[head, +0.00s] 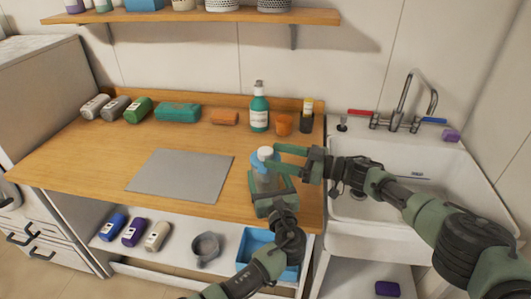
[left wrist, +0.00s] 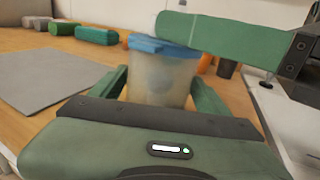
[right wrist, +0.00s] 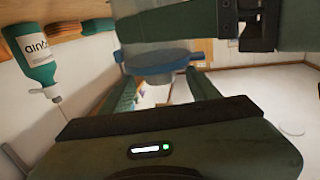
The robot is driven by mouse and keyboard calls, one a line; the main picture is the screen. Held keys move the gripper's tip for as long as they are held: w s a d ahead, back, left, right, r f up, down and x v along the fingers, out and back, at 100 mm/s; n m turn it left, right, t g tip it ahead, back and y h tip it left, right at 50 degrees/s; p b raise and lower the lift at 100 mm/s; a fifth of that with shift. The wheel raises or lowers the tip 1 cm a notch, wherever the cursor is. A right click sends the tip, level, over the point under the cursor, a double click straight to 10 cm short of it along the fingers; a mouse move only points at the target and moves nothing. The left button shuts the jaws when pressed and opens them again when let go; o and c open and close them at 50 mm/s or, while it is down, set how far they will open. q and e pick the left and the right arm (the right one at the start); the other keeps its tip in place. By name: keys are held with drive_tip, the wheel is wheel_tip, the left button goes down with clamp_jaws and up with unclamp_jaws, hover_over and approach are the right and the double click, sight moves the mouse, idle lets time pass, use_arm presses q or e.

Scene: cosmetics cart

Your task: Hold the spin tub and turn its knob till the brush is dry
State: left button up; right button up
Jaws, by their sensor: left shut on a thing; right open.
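The spin tub (left wrist: 158,82) is a translucent cup with a blue lid (left wrist: 165,49), upright over the wooden counter. My left gripper (head: 270,190) is shut on its body from the front. A pale knob (head: 265,153) tops the lid in the head view. My right gripper (head: 287,161) is open at lid height, coming from the right, its fingers around or beside the knob. In the right wrist view the lid (right wrist: 160,58) and knob (right wrist: 153,79) appear upside down between the fingertips. A blurred pale shape shows inside the tub; I cannot identify the brush.
A teal pump bottle (head: 260,108), an orange cup (head: 284,125) and a dark jar (head: 306,118) stand behind the tub. A grey mat (head: 180,176) lies to the left. The sink (head: 405,165) is at the right. A blue bin (head: 262,247) sits on the lower shelf.

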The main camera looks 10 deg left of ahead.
sight(273, 155)
drive_tip(key=shift+w+a, duration=0.2)
drive_tip(key=shift+a, duration=0.75)
drive_tip(key=shift+w+a, duration=0.2)
drive_tip(key=shift+a, duration=0.75)
clamp_jaws()
